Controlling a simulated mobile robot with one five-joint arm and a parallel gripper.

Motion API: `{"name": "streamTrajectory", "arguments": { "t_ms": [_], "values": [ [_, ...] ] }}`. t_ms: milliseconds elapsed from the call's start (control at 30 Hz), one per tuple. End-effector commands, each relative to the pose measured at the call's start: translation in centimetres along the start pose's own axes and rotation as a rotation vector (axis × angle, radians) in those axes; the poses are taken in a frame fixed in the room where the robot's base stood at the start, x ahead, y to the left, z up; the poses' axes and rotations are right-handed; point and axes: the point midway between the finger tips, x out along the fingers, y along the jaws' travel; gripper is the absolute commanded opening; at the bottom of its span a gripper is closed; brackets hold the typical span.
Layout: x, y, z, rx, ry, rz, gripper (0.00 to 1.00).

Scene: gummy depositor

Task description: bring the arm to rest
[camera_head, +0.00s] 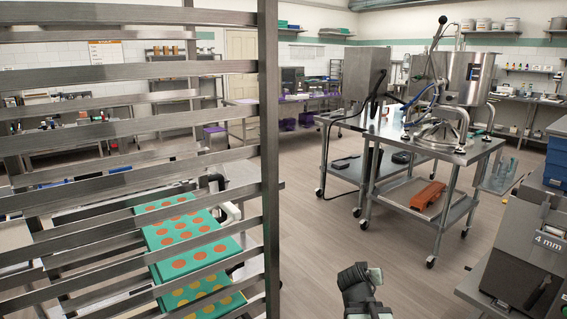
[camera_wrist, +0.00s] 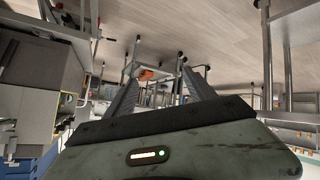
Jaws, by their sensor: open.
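My gripper (camera_wrist: 160,76) shows in the wrist view with its two dark fingers spread apart. Nothing is between them, only the distant room behind. In the head view, part of my arm (camera_head: 360,288) stands at the bottom, right of centre, over open floor. It is bent and appears to touch nothing. I cannot make out the fingers in the head view.
A metal rack (camera_head: 268,150) stands close on the left, with a teal dotted sheet (camera_head: 185,242) behind its rails. A steel cart (camera_head: 433,150) carries a kettle machine. A grey machine (camera_head: 525,255) stands near right. Floor between is clear.

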Motion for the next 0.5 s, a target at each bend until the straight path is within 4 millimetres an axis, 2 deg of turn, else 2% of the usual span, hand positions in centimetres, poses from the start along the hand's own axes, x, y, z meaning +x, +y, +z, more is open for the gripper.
{"name": "streamTrajectory", "arguments": {
  "t_ms": [33,100,167,300,433,467,500],
  "values": [
    [-0.9,-2.7,2.3,-0.001,-0.101,-0.049,0.64],
    [-2.2,-5.4,5.7,-0.007,-0.247,-0.113,0.64],
    [-3.4,-7.0,8.5,-0.018,-0.368,-0.168,0.64],
    [-7.2,-9.4,14.0,-0.061,-0.636,-0.306,0.64],
    [-11.5,-10.4,17.9,-0.172,-0.848,-0.438,0.64],
    [-12.3,-10.0,17.4,-0.210,-0.853,-0.449,0.64],
    [-13.3,-9.5,15.8,-0.203,-0.848,-0.444,0.64]
  ]
}}
